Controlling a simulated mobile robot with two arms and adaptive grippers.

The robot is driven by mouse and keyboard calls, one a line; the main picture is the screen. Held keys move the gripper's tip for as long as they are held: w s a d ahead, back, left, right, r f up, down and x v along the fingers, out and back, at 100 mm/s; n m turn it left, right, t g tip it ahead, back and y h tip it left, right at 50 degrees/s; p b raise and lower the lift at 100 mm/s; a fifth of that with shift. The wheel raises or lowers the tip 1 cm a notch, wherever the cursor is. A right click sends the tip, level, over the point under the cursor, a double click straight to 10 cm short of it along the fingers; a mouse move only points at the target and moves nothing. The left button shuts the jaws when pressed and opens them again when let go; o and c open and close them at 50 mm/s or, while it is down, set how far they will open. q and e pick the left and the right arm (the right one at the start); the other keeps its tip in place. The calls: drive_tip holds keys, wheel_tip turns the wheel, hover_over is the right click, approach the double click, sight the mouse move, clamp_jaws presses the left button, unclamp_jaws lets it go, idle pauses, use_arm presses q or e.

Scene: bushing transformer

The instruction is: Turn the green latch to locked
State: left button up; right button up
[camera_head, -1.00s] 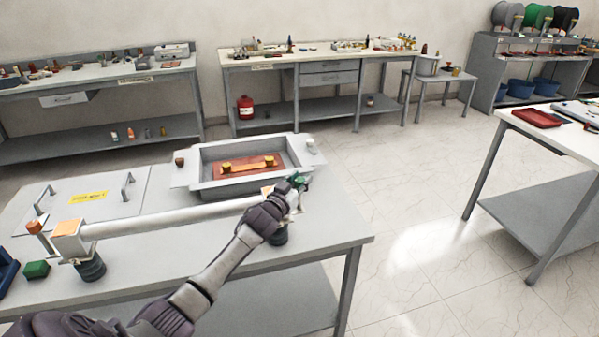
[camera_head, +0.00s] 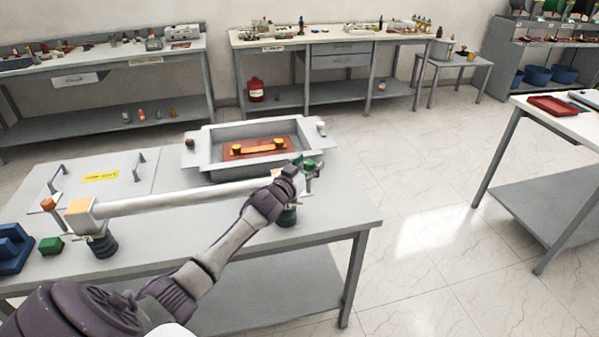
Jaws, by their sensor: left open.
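The green latch (camera_head: 309,165) is at the right end of the long white bar (camera_head: 165,199), above the right dark insulator foot. My left gripper (camera_head: 297,172) is at that end, close to the latch and partly in front of the bar's end. Its jaws are open; whether a finger touches the latch I cannot tell. The latch is small and partly hidden, so its exact turn is unclear. My right gripper is not in view.
Behind the bar stands an open grey tank (camera_head: 200,165) with a copper-coloured plate inside. A lid with two handles (camera_head: 98,183) lies at left. A green block (camera_head: 51,245) and a blue holder (camera_head: 12,248) are at the table's left.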

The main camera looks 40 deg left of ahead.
use_arm(q)
drive_tip(key=s, duration=1.1)
drive_tip(key=shift+s+d, duration=0.15)
drive_tip(key=shift+d, duration=0.3)
